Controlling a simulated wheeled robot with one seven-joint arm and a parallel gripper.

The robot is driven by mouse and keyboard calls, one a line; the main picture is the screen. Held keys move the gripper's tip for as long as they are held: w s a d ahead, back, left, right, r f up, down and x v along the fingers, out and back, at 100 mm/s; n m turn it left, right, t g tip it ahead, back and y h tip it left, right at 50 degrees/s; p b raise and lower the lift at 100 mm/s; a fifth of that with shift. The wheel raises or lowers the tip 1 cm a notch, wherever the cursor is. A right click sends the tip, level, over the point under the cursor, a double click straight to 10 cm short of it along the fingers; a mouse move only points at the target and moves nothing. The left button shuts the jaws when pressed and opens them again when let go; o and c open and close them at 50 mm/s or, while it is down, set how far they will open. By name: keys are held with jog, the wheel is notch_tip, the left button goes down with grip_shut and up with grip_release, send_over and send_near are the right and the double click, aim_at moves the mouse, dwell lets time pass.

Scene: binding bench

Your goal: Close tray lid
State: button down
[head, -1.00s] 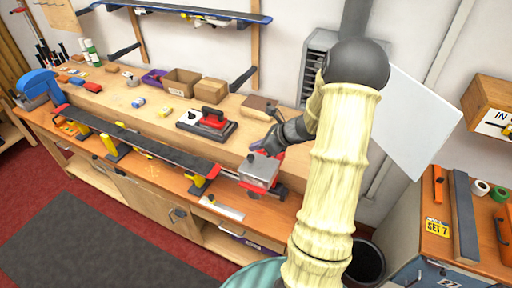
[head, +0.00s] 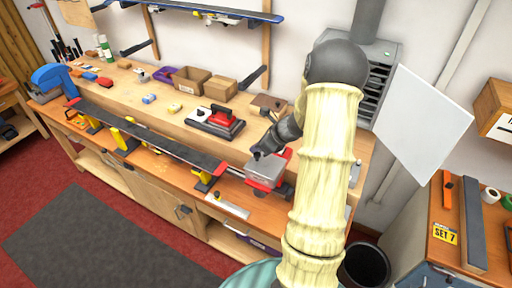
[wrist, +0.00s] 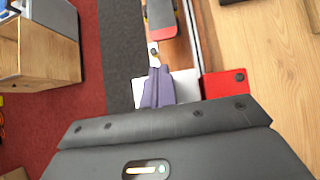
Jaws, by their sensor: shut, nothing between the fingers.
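The tray is a small grey metal box (head: 262,170) on a red base at the right end of the bench's front rail. Its grey top looks flat and down in the head view, but I cannot tell whether the lid is fully closed. My gripper (head: 257,155) is right above the top, at its far side; I cannot tell whether it touches. In the wrist view, my shut, empty purple fingers (wrist: 157,88) lie over the pale top of the box (wrist: 186,86). The red part (wrist: 224,84) shows to the right. My gripper hides part of the tray.
A red-handled tool (head: 215,122) and cardboard boxes (head: 190,82) stand on the raised shelf. A black bin (head: 364,264) stands on the floor to the right.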

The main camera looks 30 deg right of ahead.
notch_tip(320, 180, up, 5)
jog(key=p, duration=0.3)
jog(key=shift+w+f+p, duration=0.1)
jog(key=shift+w+p, duration=0.05)
jog(key=shift+p, duration=0.2)
notch_tip(320, 180, up, 9)
jog(key=b, duration=0.2)
jog(key=shift+w, duration=0.25)
jog(key=s+a+f+n+g+h+b, duration=0.1)
jog(key=s+a+f+n, duration=0.3)
jog(key=n, duration=0.5)
jog(key=s+a+f+n+g+h+b, duration=0.1)
jog(key=s+a+f+n+h+b, duration=0.1)
jog(key=s+a+n, duration=0.6)
jog(key=s+a+f+n+g+h+b, duration=0.2)
jog(key=s+a+f+n+b, duration=0.2)
jog(key=n, duration=0.8)
jog(key=s+a+f, duration=0.1)
jog(key=s+a, duration=0.1)
jog(key=s, duration=0.1)
jog(key=shift+s+f, duration=0.2)
jog(key=shift+f, duration=0.15)
